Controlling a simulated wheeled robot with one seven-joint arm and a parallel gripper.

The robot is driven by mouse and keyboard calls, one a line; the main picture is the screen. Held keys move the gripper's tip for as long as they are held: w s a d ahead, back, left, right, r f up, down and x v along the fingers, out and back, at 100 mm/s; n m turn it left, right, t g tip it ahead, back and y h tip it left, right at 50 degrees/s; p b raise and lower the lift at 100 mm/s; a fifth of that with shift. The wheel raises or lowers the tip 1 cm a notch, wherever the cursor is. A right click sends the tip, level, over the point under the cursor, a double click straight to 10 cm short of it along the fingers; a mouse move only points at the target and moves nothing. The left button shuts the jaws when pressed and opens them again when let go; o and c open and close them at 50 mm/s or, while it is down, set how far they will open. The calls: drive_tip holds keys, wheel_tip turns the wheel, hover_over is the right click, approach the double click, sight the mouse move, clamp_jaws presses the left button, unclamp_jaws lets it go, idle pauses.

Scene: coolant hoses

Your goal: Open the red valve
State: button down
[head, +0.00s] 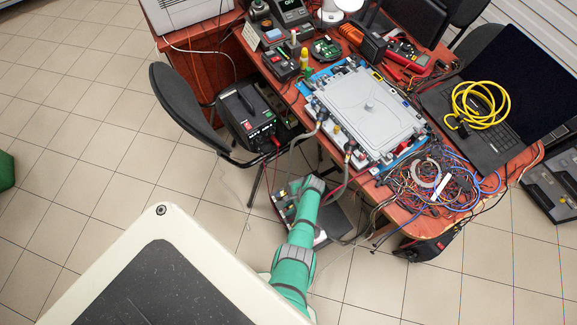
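A grey lidded unit (366,108) lies on the red-brown desk, on a blue base. Two hoses with fittings meet its near-left edge: one fitting (321,115) at the left and one darker fitting (349,149) nearer the front corner. Small yellow, dark and reddish parts sit along this edge. They are too small to single out the red valve or tell its position. My green arm (303,225) reaches up from the bottom, its visible far end below the desk edge in the picture. My gripper cannot be made out; its fingers are hidden or out of sight.
Tangled wires (430,185) and a laptop (492,120) with a yellow cable (480,104) lie at the desk's right. A black chair (188,107) and a dark power unit (246,115) stand left of the desk. Tiled floor is open at the left.

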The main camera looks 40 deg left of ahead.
drive_tip(key=shift+n, duration=0.3)
drive_tip(key=n+h, duration=0.1)
drive_tip(key=n, duration=0.1)
drive_tip(key=n+g+h, duration=0.1)
drive_tip(key=n, duration=0.2)
drive_tip(key=shift+w+a, duration=0.15)
drive_tip(key=shift+w, duration=0.05)
drive_tip(key=n, duration=0.2)
drive_tip(key=n+h, duration=0.1)
drive_tip(key=n, duration=0.1)
drive_tip(key=n+h, duration=0.1)
drive_tip(key=shift+a+n, duration=0.25)
drive_tip(key=shift+n, duration=0.15)
drive_tip(key=shift+n+h, duration=0.4)
drive_tip(key=shift+n, duration=0.1)
drive_tip(key=shift+a+n+t, duration=0.15)
drive_tip(key=shift+n+t, duration=0.15)
drive_tip(key=shift+n, duration=0.3)
drive_tip(key=c, duration=1.6)
unclamp_jaws()
drive_tip(key=shift+o, duration=0.2)
drive_tip(key=shift+s, duration=0.1)
drive_tip(key=shift+m, duration=0.4)
